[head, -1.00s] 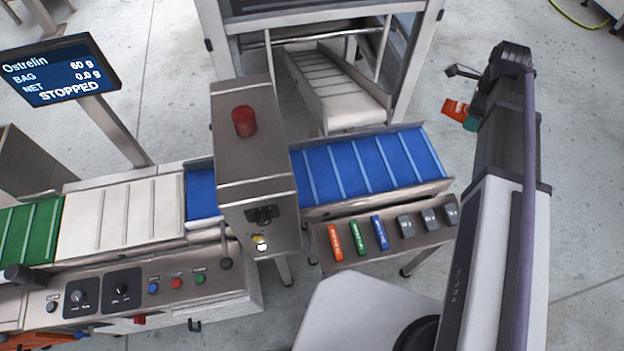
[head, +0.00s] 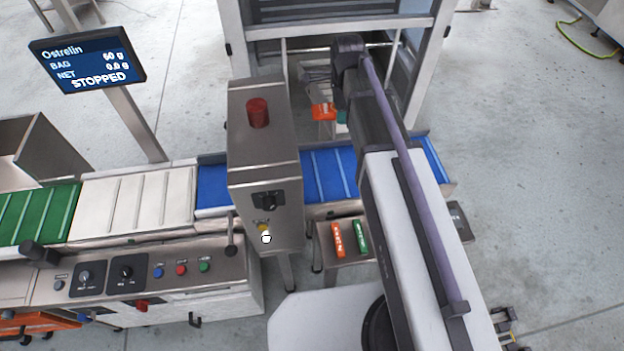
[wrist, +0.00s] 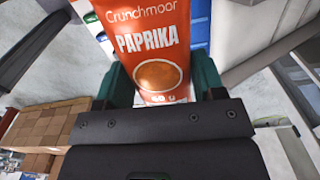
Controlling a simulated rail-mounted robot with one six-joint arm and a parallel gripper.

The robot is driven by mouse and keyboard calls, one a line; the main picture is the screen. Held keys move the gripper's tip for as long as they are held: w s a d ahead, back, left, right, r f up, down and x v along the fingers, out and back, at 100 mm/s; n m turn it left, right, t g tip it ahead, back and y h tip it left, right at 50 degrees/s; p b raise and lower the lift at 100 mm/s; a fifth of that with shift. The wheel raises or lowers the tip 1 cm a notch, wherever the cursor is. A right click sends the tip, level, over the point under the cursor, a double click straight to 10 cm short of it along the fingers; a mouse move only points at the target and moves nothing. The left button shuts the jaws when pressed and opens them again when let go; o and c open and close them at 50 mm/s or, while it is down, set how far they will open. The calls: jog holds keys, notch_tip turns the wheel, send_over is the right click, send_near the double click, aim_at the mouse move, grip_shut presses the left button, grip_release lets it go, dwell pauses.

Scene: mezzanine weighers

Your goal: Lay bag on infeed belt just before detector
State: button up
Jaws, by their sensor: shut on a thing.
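My gripper (head: 340,115) is shut on an orange bag (head: 323,111) and holds it in the air in front of the frame behind the belt. In the wrist view the bag (wrist: 150,35) reads "Crunchmoor PAPRIKA", with its lower end between the green fingers (wrist: 163,80). The blue cleated infeed belt (head: 320,172) runs right from the detector box (head: 262,140), which has a red beacon on top. In the head view the bag appears just beyond the belt's far edge; its height is hard to tell. My arm hides the belt's middle.
A side shelf in front of the belt holds an orange pack (head: 338,239) and a green pack (head: 360,236); my arm covers others. The white weigh belt (head: 135,203) and green belt (head: 40,214) lie left. The display (head: 87,65) reads STOPPED.

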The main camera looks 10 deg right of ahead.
aim_at(335, 178)
jog(key=shift+s+f+n, duration=0.4)
jog(key=shift+s+f, duration=0.1)
jog(key=shift+f, duration=0.1)
notch_tip(335, 178, down, 28)
jog(key=b, duration=2.9)
jog(key=shift+a+f, duration=0.1)
jog(key=shift+f, duration=0.1)
jog(key=shift+r+p, duration=0.3)
jog(key=shift+f, duration=0.3)
jog(key=o, duration=1)
jog(key=shift+r, duration=0.1)
notch_tip(335, 178, up, 12)
jog(key=p, duration=1.2)
jog(key=shift+r, duration=0.25)
